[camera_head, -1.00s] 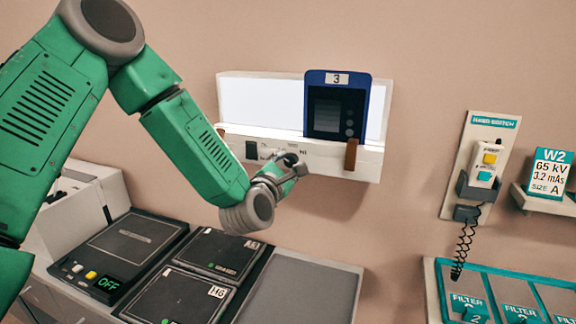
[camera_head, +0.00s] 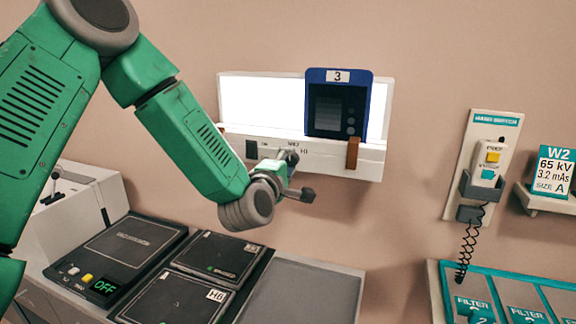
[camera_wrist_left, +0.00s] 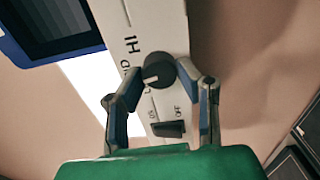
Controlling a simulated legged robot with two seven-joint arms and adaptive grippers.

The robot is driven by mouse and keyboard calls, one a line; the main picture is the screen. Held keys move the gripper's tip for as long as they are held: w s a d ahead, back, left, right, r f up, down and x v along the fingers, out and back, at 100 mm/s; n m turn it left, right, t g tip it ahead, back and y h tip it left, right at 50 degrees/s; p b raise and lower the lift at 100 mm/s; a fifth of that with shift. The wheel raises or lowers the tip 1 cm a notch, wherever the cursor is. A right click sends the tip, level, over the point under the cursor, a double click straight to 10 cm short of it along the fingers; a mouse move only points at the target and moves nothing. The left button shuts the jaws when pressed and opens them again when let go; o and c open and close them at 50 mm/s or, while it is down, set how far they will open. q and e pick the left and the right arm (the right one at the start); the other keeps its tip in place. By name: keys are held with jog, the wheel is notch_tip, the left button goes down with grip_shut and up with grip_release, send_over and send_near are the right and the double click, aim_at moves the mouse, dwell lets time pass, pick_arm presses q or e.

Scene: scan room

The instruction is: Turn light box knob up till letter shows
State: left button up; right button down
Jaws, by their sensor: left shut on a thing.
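The light box (camera_head: 350,167) is on the wall, its panel (camera_head: 262,104) glowing bright white. A blue-framed film with label 3 (camera_head: 340,77) stands at its right side; its dark picture shows grey shapes and no letter I can read. My left gripper (camera_head: 287,166) is at the lower ledge of the box and mostly hides the knob there. In the left wrist view the dark round knob (camera_wrist_left: 159,70) sits between the two fingertips (camera_wrist_left: 160,73), which close on it. LO, MID and HI marks surround it; a pale line on the knob faces lower left. My right gripper is out of view.
An ON/OFF rocker switch (camera_wrist_left: 168,129) is close to the knob. Below are a console with a green OFF display (camera_head: 104,287) and dark plates (camera_head: 175,300). A hand switch (camera_head: 487,165) and filter tray (camera_head: 436,290) are at the right.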

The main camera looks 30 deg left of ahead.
pick_arm(q)
jog(key=shift+f+m, duration=0.15)
jog(key=shift+m, duration=0.75)
jog(key=o, duration=1.1)
jog(key=shift+o, duration=0.2)
jog(key=shift+w+f, duration=0.15)
jog(key=shift+w, duration=0.1)
jog(key=shift+s+d, duration=0.15)
jog(key=shift+s, duration=0.4)
jog(key=v, duration=1)
jog(key=shift+s, duration=0.3)
jog(key=shift+d, duration=0.15)
